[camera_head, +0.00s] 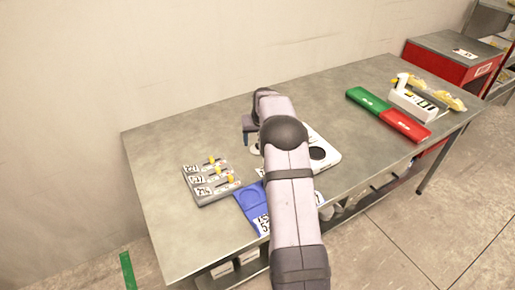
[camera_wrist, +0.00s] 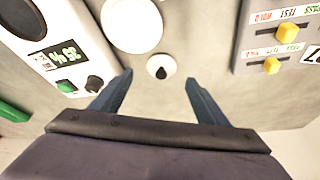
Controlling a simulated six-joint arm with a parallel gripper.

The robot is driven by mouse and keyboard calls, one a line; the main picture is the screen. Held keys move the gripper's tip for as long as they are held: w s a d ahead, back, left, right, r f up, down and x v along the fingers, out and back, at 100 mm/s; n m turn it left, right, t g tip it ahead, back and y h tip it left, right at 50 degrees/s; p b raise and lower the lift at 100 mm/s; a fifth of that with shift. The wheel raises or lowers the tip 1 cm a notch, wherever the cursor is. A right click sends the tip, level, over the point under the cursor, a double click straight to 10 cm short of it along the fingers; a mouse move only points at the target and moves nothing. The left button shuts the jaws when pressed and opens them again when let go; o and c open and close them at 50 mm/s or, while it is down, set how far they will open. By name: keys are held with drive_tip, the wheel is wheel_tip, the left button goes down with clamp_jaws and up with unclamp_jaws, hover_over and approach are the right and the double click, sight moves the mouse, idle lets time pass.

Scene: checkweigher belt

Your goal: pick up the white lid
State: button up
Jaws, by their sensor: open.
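A small round white piece with a black knob, which looks like the white lid (camera_wrist: 168,61), lies on the grey metal table in the wrist view. My gripper (camera_wrist: 159,78) is open, with its two blue-grey fingers pointing toward the lid, one tip on either side in the picture. I cannot tell the height of the fingertips above the table. A larger plain white disc (camera_wrist: 132,25) is just beyond the lid, up and to the left. In the head view my gripper (camera_head: 250,127) is over the middle of the table, and my arm hides much of that area.
A white device (camera_head: 328,160) with a dark round opening stands right of my arm. A grey panel with yellow sliders (camera_head: 205,190) and a blue tray (camera_head: 247,200) are at the left. Green (camera_head: 367,99) and red (camera_head: 405,125) trays lie at the right. The table's back left (camera_head: 180,135) is clear.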

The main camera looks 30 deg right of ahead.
drive_tip(key=shift+p+x, duration=1.3)
drive_tip(key=shift+x, duration=1.25)
drive_tip(key=shift+w+a, duration=0.1)
drive_tip(key=shift+a, duration=0.05)
drive_tip(key=c, duration=1.1)
